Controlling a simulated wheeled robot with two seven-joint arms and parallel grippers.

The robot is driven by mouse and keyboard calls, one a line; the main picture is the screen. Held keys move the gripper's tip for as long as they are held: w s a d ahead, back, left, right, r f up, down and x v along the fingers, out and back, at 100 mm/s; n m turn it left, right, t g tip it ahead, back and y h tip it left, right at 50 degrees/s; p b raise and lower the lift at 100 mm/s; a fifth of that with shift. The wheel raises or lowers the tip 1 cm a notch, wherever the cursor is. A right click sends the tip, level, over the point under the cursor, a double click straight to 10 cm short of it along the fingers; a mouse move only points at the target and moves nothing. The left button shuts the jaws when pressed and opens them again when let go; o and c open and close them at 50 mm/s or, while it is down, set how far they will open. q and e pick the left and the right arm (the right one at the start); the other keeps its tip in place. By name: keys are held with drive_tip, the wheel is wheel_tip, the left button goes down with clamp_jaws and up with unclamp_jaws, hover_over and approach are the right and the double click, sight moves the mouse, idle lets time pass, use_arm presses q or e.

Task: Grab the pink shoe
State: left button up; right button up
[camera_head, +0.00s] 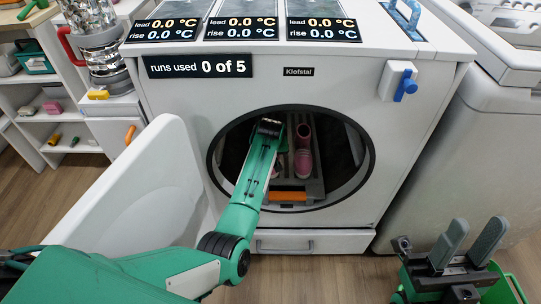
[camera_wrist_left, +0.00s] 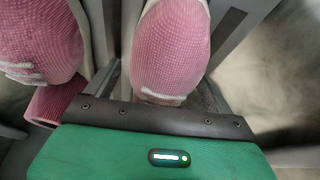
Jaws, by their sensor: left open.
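Pink shoes sit on a grey rack inside the round opening of the white machine. One pink shoe (camera_head: 303,163) shows in the head view beside my left gripper (camera_head: 270,126), which reaches into the opening. In the left wrist view, one pink shoe (camera_wrist_left: 170,48) lies straight ahead of the gripper's green body, with grey parts on both sides of it. Another pink shoe (camera_wrist_left: 38,45) is at the left. My left gripper is open; whether it touches a shoe I cannot tell. My right gripper (camera_head: 472,240) is open and empty at the lower right, outside the machine.
The machine's white door (camera_head: 140,195) stands open at the left. An orange handle (camera_head: 288,196) is at the rack's front, above a closed drawer (camera_head: 312,242). The dark opening rim (camera_head: 369,165) surrounds my left arm. Shelves with small items stand at the far left.

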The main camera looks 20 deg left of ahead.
use_arm(q)
drive_tip(key=c, duration=1.2)
drive_tip(key=shift+o, duration=0.2)
drive_tip(key=shift+r, duration=0.15)
